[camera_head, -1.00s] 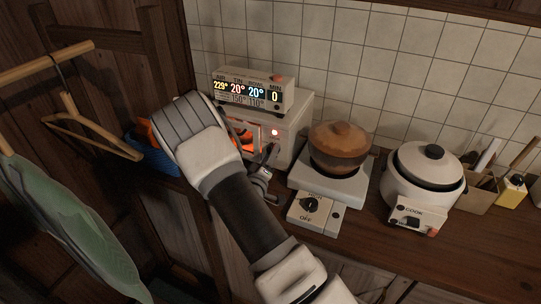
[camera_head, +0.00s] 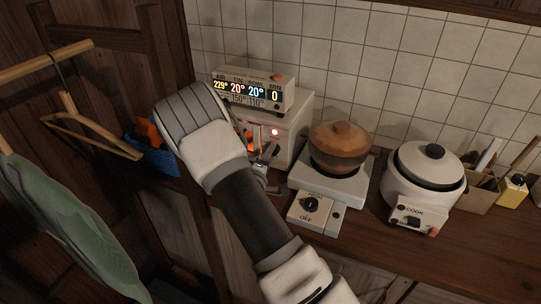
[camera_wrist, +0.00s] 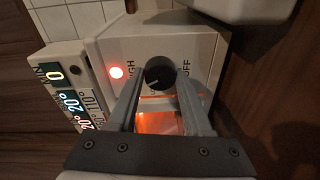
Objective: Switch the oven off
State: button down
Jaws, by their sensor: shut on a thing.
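The oven is a small white box (camera_head: 297,122) on the counter, partly hidden by my arm in the head view. Its red lamp (camera_wrist: 117,72) is lit, and an orange glow (camera_wrist: 158,122) shows at its front. In the wrist view its round black knob (camera_wrist: 160,71) sits between the words HIGH and OFF. The knob's pointer is hard to read. My gripper (camera_wrist: 160,82) has its two fingers on either side of the knob, shut on it. In the head view my gripper (camera_head: 262,168) is at the oven's front, partly hidden by my own arm.
A display (camera_head: 250,91) on the oven reads 229°, 20°, 20° and 0. Right of it stand a brown lidded pot (camera_head: 340,148) on a burner with its own knob (camera_head: 311,205), and a white cooker (camera_head: 424,178). A blue basket (camera_head: 152,158) and hangers (camera_head: 92,128) are at left.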

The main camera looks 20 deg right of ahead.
jog(key=shift+w+a+f+n+g+h+p, duration=0.1)
jog(key=shift+n+g+h+p, duration=0.7)
jog(key=shift+n, duration=3.85)
jog(key=shift+w+a+r+n+g+h+p, duration=0.2)
jog(key=shift+n+p, duration=1.15)
jog(key=shift+n, duration=3.35)
jog(key=shift+s+d+f+n+g+h+p, duration=0.2)
jog(key=shift+n+h+p, duration=0.65)
jog(key=shift+n, duration=3.8)
jog(key=shift+w+a+y, duration=0.1)
jog(key=shift+a+y, duration=0.05)
jog(key=shift+y, duration=0.1)
jog(key=shift+c, duration=1.6)
grip_release()
